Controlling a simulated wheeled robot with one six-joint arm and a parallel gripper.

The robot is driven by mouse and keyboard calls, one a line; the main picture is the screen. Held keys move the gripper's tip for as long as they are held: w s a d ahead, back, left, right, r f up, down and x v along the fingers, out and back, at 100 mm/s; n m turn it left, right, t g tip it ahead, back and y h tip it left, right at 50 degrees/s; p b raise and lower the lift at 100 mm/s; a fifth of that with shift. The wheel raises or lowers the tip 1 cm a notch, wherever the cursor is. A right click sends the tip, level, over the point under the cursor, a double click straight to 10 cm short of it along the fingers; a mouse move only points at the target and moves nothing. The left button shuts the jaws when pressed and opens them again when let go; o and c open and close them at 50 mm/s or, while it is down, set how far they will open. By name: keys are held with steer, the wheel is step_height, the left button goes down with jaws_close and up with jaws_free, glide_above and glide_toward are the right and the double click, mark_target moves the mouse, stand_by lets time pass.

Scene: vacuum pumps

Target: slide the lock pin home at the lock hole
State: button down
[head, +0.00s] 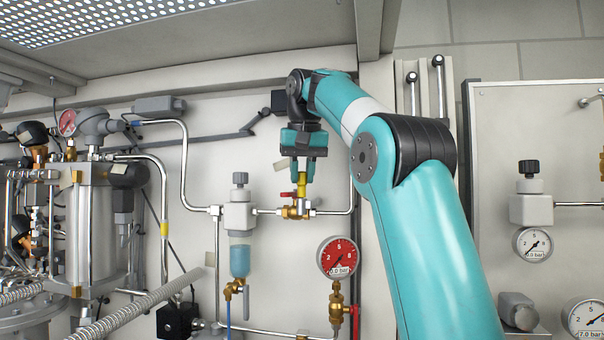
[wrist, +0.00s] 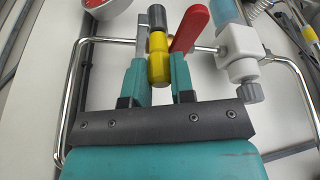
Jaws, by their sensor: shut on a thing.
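My gripper (head: 302,170) points down at the brass valve (head: 297,211) on the back panel. It is shut on the yellow lock pin (head: 302,187), which also shows between the teal fingers in the wrist view (wrist: 159,68). A dark cylindrical part (wrist: 157,16) lies in line with the pin beyond the fingertips. The valve's red lever (head: 287,194) is just left of the pin; in the wrist view the red lever (wrist: 190,30) is close to the right finger. The lock hole is hidden, and I cannot tell whether the pin's tip is in it.
A white regulator with a blue bowl (head: 239,262) stands left of the valve, joined by a thin pipe. A red pressure gauge (head: 338,257) hangs below right. A steel vessel (head: 90,225) with hoses fills the left side. Bare panel lies behind the gripper.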

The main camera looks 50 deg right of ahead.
steer(key=shift+f, duration=0.15)
steer(key=c, duration=0.9)
jaws_free()
steer(key=p+v, duration=0.2)
steer(key=v, duration=0.5)
steer(key=shift+r+p, duration=0.25)
steer(key=shift+p, duration=0.1)
